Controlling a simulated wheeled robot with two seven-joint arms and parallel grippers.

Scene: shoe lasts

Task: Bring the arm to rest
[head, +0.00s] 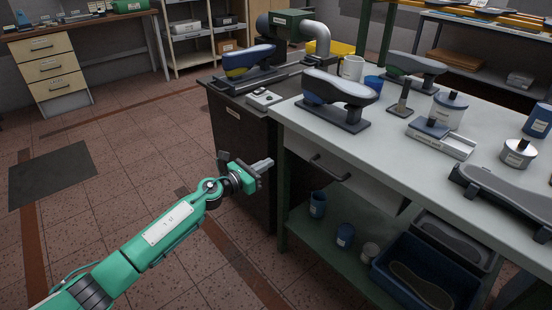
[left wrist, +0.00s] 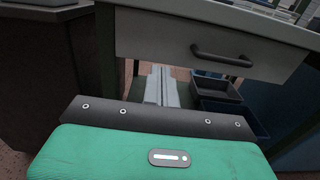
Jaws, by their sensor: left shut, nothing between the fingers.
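My left arm is green and reaches in from the lower left in the head view. My left gripper (head: 262,165) is shut and empty, held in the air in front of the dark cabinet and the bench's left end. In the left wrist view its two grey fingers (left wrist: 161,86) lie side by side with nothing between them. Beyond them is the bench drawer (left wrist: 210,45), which also shows in the head view (head: 333,172); it looks slightly pulled out, with a dark handle. My right gripper is not in view.
The workbench (head: 400,150) carries shoe lasts, including one on a stand (head: 338,98), and several tins. Its lower shelf holds cups and a blue crate (head: 385,275). A dark cabinet (head: 240,145) stands beside it. The tiled floor at left is open, with a dark mat (head: 50,175).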

